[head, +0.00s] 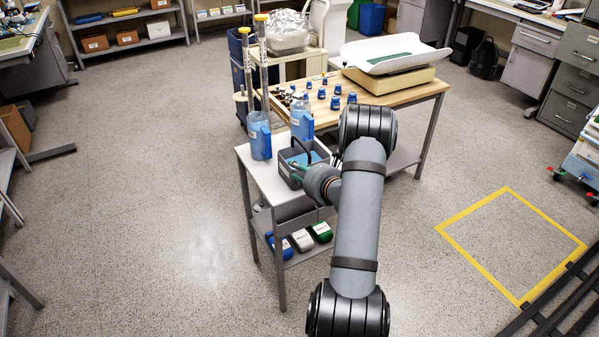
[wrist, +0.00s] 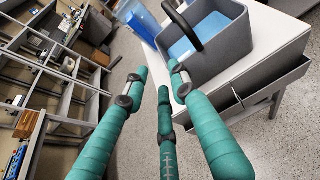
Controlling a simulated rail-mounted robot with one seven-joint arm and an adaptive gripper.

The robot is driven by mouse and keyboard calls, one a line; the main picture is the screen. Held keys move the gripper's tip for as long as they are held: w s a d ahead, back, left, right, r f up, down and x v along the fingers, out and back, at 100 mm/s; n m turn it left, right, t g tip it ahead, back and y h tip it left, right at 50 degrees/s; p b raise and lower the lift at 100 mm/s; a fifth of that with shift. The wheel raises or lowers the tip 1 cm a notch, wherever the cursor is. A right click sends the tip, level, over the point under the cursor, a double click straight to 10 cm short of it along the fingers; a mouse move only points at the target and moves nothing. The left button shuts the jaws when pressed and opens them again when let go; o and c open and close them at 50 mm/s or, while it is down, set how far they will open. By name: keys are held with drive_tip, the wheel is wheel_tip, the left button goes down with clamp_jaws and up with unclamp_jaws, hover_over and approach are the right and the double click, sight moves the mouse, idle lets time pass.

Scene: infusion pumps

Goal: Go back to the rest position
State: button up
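My gripper (head: 299,174) is at the end of my arm, beside the grey basket at the front of the small white table (head: 262,178). In the wrist view its green fingers (wrist: 158,84) are spread apart with nothing between them. The grey basket (wrist: 236,47) stands upright on the table there, its black handle raised and a blue surface inside. The right fingertip overlaps the basket's near corner in the picture; I cannot tell whether it touches. In the head view my arm and gripper hide part of the basket (head: 284,170).
Blue pump bottles (head: 260,139) and poles stand at the table's back left. Blue, white and green boxes (head: 302,240) sit on the lower shelf. Open floor lies left and right.

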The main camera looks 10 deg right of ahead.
drive_tip(key=shift+s, duration=0.15)
idle(0.4)
drive_tip(key=p+x, duration=0.1)
drive_tip(key=x, duration=1.1)
drive_tip(key=shift+p, duration=0.3)
drive_tip(key=shift+r, duration=0.15)
drive_tip(key=shift+a+r, duration=0.1)
drive_tip(key=shift+r, duration=0.55)
